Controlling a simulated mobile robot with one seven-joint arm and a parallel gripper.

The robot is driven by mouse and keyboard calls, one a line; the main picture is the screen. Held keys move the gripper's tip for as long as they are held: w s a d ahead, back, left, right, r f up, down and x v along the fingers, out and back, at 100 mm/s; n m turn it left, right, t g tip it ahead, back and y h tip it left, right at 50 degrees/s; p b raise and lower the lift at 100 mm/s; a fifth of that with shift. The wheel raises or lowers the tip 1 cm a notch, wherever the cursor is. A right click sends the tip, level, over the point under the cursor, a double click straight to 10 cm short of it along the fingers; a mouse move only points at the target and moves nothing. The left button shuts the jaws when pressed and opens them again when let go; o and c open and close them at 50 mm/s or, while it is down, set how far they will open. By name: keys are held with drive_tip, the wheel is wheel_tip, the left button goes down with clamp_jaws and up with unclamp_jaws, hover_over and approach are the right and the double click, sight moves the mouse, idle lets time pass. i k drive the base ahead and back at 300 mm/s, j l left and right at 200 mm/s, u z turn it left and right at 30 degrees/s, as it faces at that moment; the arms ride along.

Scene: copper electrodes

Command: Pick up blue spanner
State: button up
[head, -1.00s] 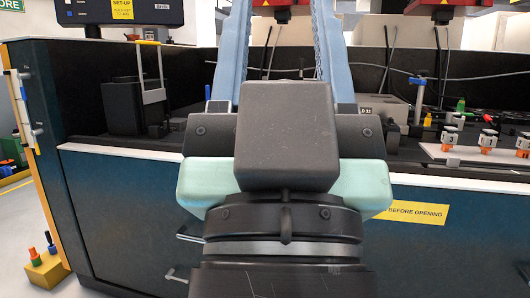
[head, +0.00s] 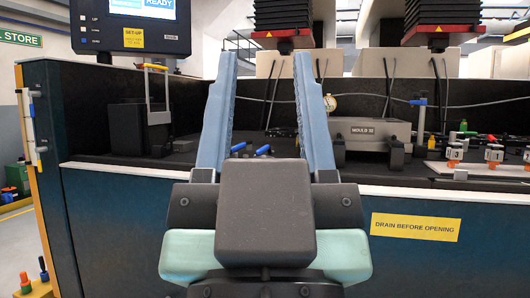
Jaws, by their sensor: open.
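My gripper (head: 266,58) is open and empty, its two long blue fingers pointing up and forward over the machine's tank edge. Small blue-ended items (head: 264,150) lie on the dark deck, seen low between the fingers and partly hidden by my gripper body. I cannot tell whether one of them is the blue spanner. A blue-topped upright clamp (head: 421,103) stands farther right, apart from my gripper. No full spanner shape is clear in the head view.
A grey mould block (head: 372,130) sits right of my fingers, and orange-based electrode holders (head: 494,155) stand at far right. A black box (head: 128,130) and a control screen (head: 140,12) are at left. The tank's front wall (head: 110,220) rises before me.

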sight(258, 152)
drive_tip(key=i+l+z, duration=0.5)
drive_tip(key=i+l, duration=0.2)
drive_tip(key=l, duration=0.1)
